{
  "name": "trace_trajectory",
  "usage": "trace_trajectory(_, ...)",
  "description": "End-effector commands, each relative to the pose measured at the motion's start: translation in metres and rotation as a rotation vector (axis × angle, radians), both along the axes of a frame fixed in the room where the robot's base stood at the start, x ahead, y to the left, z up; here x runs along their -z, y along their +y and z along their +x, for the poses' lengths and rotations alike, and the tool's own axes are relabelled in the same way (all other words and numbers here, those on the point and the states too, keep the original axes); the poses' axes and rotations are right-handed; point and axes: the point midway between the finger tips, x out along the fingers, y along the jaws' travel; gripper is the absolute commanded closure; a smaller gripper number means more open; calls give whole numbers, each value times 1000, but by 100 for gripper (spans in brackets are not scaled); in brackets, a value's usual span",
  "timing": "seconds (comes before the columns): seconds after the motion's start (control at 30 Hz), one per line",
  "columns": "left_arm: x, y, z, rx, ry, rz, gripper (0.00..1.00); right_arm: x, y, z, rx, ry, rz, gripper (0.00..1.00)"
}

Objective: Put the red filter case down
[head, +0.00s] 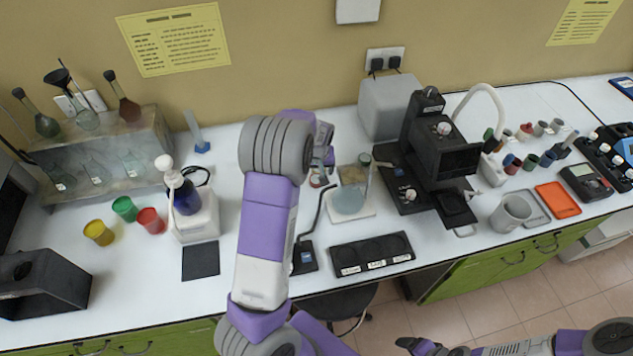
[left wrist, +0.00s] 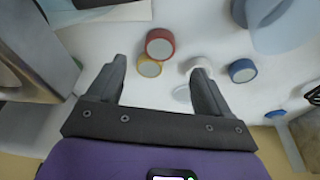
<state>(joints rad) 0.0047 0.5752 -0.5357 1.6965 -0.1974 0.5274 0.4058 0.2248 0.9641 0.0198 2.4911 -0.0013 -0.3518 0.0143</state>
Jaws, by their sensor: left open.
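My left gripper (left wrist: 158,66) is open in the left wrist view, its two dark fingers apart. A round red-rimmed case (left wrist: 160,36) stands on the white surface just beyond the fingertips, with no finger seen touching it. A yellow-rimmed round case (left wrist: 149,68) is right against it, nearer the gap between the fingers.
A blue-rimmed case (left wrist: 242,70) stands right of the fingers. A black microscope-like instrument (head: 432,140), a glass flask (head: 348,200) and a black three-place tray (head: 371,254) are close to my left arm. Yellow, green and red cups (head: 151,221) stand at left.

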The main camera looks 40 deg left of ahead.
Motion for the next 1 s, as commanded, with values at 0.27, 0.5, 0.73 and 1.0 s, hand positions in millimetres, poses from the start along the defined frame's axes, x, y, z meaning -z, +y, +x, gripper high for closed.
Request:
trace_trajectory(0.27, 22, 5, 4, -1, 1, 1, 20, 2, 0, 0, 0, 0, 0, 20)
trace_trajectory(0.5, 61, 12, 12, -2, 2, 0, 20, 6, 0, 0, 0, 0, 0, 20)
trace_trajectory(0.73, 71, 13, 16, -1, -2, 0, 20, 6, 0, 0, 0, 0, 0, 20)
trace_trajectory(1.0, 70, 13, 15, -1, -2, 0, 39, 6, 0, 0, 0, 0, 0, 20)
